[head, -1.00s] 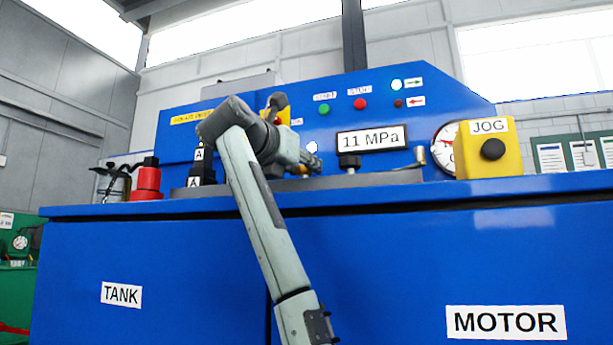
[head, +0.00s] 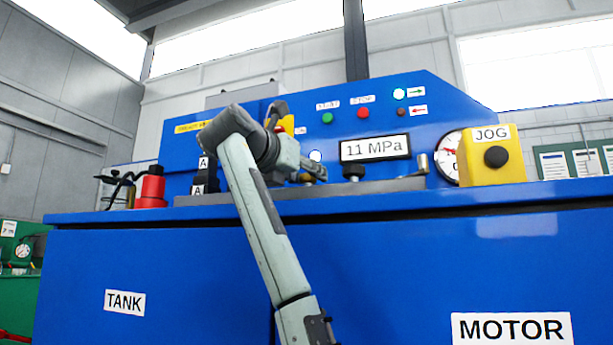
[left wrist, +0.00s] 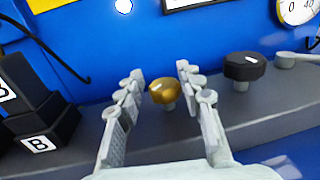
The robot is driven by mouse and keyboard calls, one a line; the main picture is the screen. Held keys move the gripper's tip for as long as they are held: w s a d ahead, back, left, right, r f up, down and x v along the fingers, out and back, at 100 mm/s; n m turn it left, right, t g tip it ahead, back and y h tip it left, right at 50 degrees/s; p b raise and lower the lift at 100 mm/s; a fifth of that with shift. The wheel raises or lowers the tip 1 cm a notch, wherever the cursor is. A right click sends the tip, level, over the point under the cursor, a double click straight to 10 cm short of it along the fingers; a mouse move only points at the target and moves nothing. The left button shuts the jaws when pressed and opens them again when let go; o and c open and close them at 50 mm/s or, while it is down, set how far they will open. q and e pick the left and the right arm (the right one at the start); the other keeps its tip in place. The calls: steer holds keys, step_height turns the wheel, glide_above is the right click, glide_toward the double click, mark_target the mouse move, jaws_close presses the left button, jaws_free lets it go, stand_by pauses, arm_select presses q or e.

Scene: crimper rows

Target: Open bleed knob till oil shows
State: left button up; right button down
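A brass-coloured knob (left wrist: 164,90) stands on the grey block (left wrist: 205,140) in the left wrist view. My left gripper (left wrist: 160,78) is open, with one finger on each side of this knob and gaps between. In the head view my left gripper (head: 316,172) is above the block, with the brass knob (head: 305,179) partly hidden behind it. A black knob (left wrist: 245,67) stands to the right; it also shows in the head view (head: 353,171). No label tells which is the bleed knob. I see no oil at the brass knob. My right gripper is not in view.
A pressure display (head: 375,147) reads 11 MPa, beside a round gauge (head: 450,156). A yellow JOG box (head: 492,172) stands at the right. Black blocks marked B (left wrist: 40,110) are left of the gripper. A metal lever (left wrist: 297,58) lies beyond the black knob.

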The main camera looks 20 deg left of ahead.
arm_select(q)
steer(key=s, duration=0.4)
steer(key=s+a, duration=0.1)
steer(key=s, duration=0.7)
steer(key=shift+a, duration=0.4)
stand_by(0.6)
